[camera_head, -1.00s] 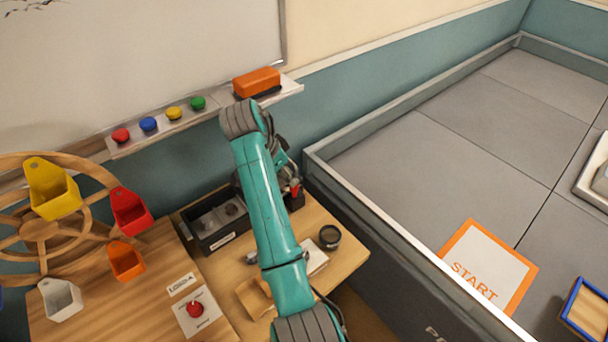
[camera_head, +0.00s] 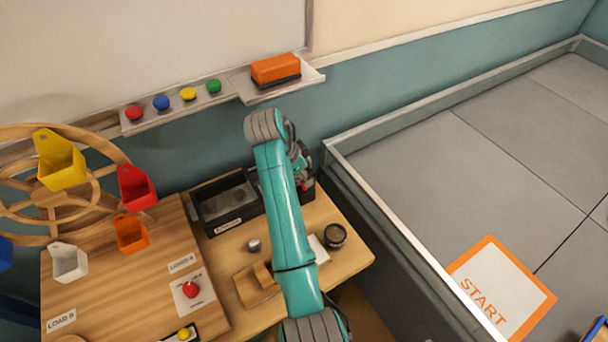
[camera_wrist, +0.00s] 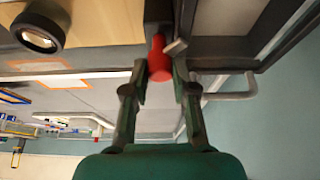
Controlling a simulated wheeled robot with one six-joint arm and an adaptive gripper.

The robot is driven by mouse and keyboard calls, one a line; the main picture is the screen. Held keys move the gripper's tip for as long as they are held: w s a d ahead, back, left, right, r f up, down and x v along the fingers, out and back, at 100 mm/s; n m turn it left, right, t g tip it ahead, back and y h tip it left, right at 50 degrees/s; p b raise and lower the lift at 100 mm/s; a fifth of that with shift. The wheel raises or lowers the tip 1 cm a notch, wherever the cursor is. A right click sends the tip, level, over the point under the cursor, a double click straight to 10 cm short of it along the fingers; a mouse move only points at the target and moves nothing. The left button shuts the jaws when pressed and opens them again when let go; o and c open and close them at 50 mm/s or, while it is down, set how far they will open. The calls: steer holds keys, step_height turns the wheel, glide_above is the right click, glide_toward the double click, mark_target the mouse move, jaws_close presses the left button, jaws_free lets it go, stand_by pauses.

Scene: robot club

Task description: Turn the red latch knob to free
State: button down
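A red knob (camera_head: 190,289) stands on a white printed plate (camera_head: 202,304) on the wooden table, below the LOAD A label. The small print on the plate is too small to read. My gripper (camera_head: 303,184) is to the right and farther back, near the right end of the black bin, partly hidden by my arm. In the wrist view my gripper (camera_wrist: 159,68) has its fingers apart, with a narrow red piece (camera_wrist: 158,58) between or just beyond the fingertips. I cannot tell whether they touch it. The plate's red knob does not clearly show there.
A wooden wheel with coloured buckets (camera_head: 61,160) stands left of the plate. A black bin (camera_head: 228,213), a wooden block (camera_head: 255,287) and a dark round cup (camera_head: 335,236) are on the table. A low-walled arena (camera_head: 480,150) lies at right.

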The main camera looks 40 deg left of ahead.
steer(key=shift+n, duration=0.3)
steer(key=n+y, duration=0.1)
steer(key=n, duration=0.2)
steer(key=shift+d+n+y, duration=0.1)
steer(key=shift+n+y, duration=0.2)
steer(key=shift+y, duration=0.1)
steer(key=n, duration=0.2)
steer(key=n+y, duration=0.1)
steer(key=n, duration=0.1)
steer(key=shift+n+y, duration=0.3)
steer(key=c, duration=0.9)
jaws_free()
steer(key=shift+c, duration=0.2)
steer(key=shift+r, duration=0.1)
